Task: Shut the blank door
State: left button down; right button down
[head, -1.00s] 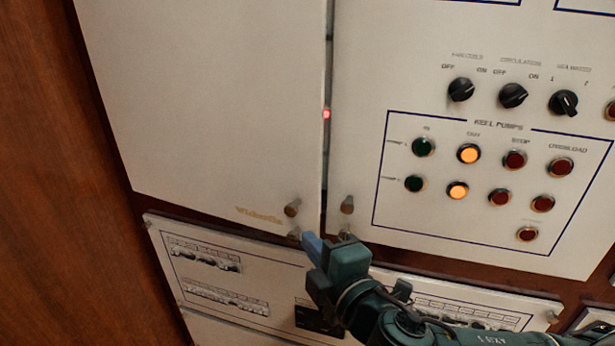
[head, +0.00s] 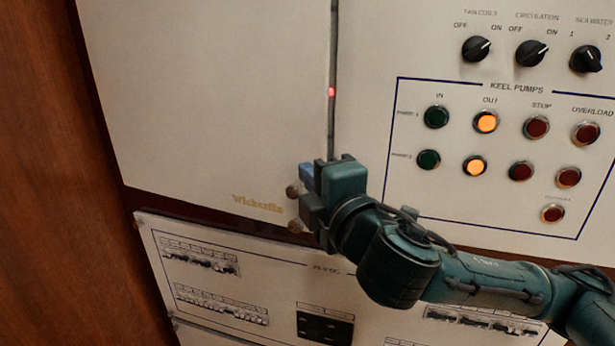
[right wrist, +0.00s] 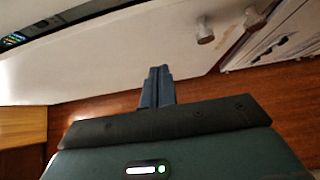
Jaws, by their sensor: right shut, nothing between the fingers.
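The blank door (head: 215,95) is the plain cream panel at the upper left in the head view, with gold lettering near its bottom. A narrow dark gap with a red light runs along its right edge; I cannot tell how far it stands ajar. Two round knobs (head: 292,191) show by its lower right corner. My right gripper (head: 307,178) is shut and empty in front of that corner, hiding part of the edge. The right wrist view shows its closed fingers (right wrist: 158,75) against a pale panel; contact is unclear. My left gripper is not in view.
The keel pumps panel (head: 410,190), with rotary switches and lit buttons, stands right of the door. A breaker panel (head: 285,275) lies below. Brown wood (head: 50,180) fills the left side. My right arm crosses the lower right.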

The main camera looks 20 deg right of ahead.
jog(key=w, duration=0.2)
jog(key=w+d+p, duration=0.1)
jog(key=w, duration=0.4)
jog(key=shift+w+d+p, duration=0.1)
jog(key=shift+d+p, duration=0.05)
jog(key=shift+p, duration=0.15)
jog(key=shift+w+d, duration=0.3)
jog(key=shift+w, duration=0.15)
